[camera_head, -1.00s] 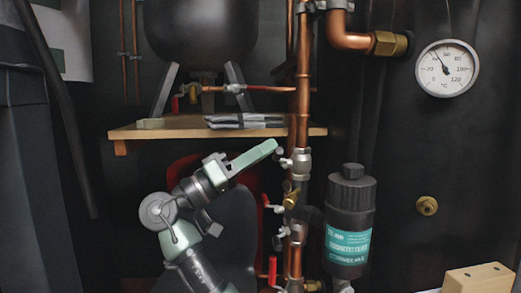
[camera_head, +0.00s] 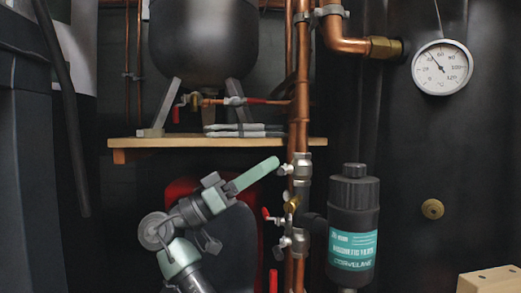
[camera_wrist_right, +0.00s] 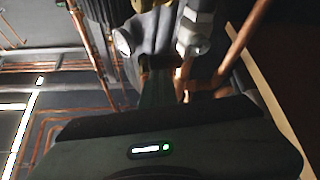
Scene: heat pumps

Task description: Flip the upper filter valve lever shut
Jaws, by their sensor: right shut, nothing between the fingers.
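My right gripper (camera_head: 274,164) has its pale green fingers shut and empty. They point up and right, with the tips just left of the upper valve (camera_head: 301,165) on the copper pipe. A small pale stub (camera_head: 284,169) sticks out left of that valve, close below the fingertips; I cannot tell whether they touch. A red lever (camera_head: 266,213) shows lower, left of the pipe beside the black magnetic filter (camera_head: 353,195). I cannot tell which handle is the upper filter valve lever. In the right wrist view, the fingers (camera_wrist_right: 155,85) point towards metal fittings (camera_wrist_right: 195,35). My left gripper is not in view.
A wooden shelf (camera_head: 180,142) with a dark tank (camera_head: 203,45) above it is over my right arm. A thermometer dial (camera_head: 442,67) is on the right wall. A second red handle (camera_head: 273,280) is low by the pipe. A wooden block (camera_head: 488,280) is bottom right.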

